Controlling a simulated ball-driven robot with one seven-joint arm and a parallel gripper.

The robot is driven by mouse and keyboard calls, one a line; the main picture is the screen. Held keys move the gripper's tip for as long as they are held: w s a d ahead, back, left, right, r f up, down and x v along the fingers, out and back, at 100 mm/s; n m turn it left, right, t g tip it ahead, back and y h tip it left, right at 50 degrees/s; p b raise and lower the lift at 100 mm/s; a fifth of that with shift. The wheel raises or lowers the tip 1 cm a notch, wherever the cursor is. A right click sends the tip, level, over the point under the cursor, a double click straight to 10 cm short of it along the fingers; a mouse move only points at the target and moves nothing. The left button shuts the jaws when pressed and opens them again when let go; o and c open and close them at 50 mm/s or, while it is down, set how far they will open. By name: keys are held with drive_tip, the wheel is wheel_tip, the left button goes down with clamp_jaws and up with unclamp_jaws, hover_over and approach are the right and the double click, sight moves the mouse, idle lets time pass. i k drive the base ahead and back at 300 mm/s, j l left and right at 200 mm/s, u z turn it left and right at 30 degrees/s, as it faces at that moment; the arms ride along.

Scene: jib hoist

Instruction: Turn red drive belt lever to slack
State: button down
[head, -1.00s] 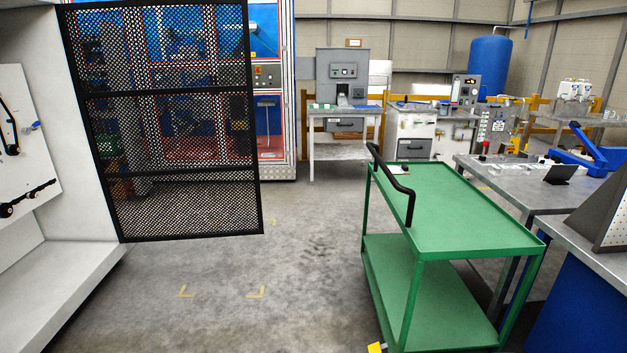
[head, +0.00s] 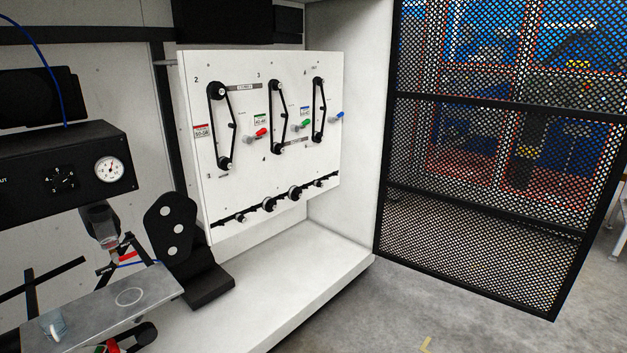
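The red drive belt lever (head: 261,133) sticks out from a white panel (head: 237,190), just right of the leftmost black belt (head: 226,126). The lever has a grey stem and a red tip pointing to the right. A small label with a green edge is above it, and another with a red edge is left of the belt; their small print is hard to read. A green lever (head: 303,124) and a blue lever (head: 338,116) sit further right beside their own belts. My gripper is not in view.
The panel stands inside a white cabinet with a base ledge (head: 290,290). A black mesh door (head: 485,212) stands open at right. A black gauge box (head: 70,165), a black spotted plate (head: 171,232) and a metal plate (head: 100,308) are at left.

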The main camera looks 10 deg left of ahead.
sight(246, 138)
drive_tip(key=i+u, duration=0.3)
drive_tip(key=i, duration=0.35)
drive_tip(key=i+u, duration=0.25)
drive_tip(key=i, duration=0.4)
drive_tip(key=i+l+u, duration=0.3)
drive_tip(key=i, duration=0.3)
